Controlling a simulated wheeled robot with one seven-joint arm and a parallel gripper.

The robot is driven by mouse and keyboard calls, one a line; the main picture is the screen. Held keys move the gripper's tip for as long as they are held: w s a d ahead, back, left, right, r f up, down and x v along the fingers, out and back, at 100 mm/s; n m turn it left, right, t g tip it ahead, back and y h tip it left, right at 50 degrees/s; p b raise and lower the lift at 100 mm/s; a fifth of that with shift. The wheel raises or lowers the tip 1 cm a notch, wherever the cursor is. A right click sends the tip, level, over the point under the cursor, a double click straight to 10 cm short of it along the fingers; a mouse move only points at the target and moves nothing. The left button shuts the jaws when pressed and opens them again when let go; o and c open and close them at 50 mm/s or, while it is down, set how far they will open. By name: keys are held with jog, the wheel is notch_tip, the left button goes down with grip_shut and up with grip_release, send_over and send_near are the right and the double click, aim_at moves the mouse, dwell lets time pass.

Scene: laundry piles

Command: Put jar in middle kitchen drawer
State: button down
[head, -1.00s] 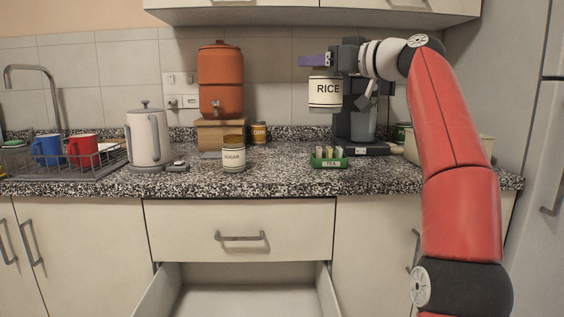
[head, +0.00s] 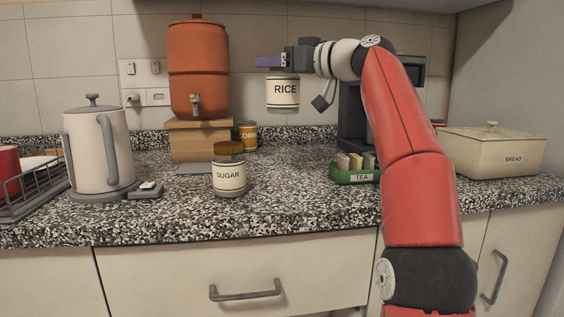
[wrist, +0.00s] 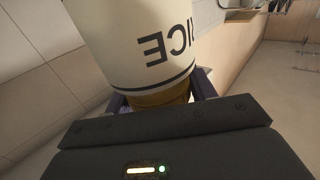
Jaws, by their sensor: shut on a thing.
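The RICE jar (head: 284,93), cream with black lettering, hangs above the counter in the head view. My gripper (head: 269,62), with purple fingers, is shut on it at the top. In the wrist view the jar (wrist: 135,45) fills the upper middle, and its brown lid (wrist: 160,97) sits between the fingers. A closed drawer front (head: 240,282) with a grey handle is below the counter. The open drawer beneath it, visible a second ago, is outside the current head view. Another jar, labelled SUGAR (head: 229,172), stands upright on the counter.
The speckled counter (head: 290,215) has free room along its front. On it stand a kettle (head: 97,150), dish rack (head: 30,185), orange dispenser (head: 198,70), CORN jar (head: 247,134), TEA tray (head: 355,177), and BREAD box (head: 492,152). A dark machine (head: 352,115) is behind my arm.

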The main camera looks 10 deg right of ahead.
notch_tip(320, 180, down, 16)
jog(key=b, duration=0.8)
jog(key=shift+f+b, duration=0.25)
jog(key=shift+b, duration=0.1)
jog(key=c, duration=0.9)
grip_release()
jog(key=shift+f, duration=0.15)
jog(key=o, duration=0.4)
jog(key=shift+s+d, duration=0.1)
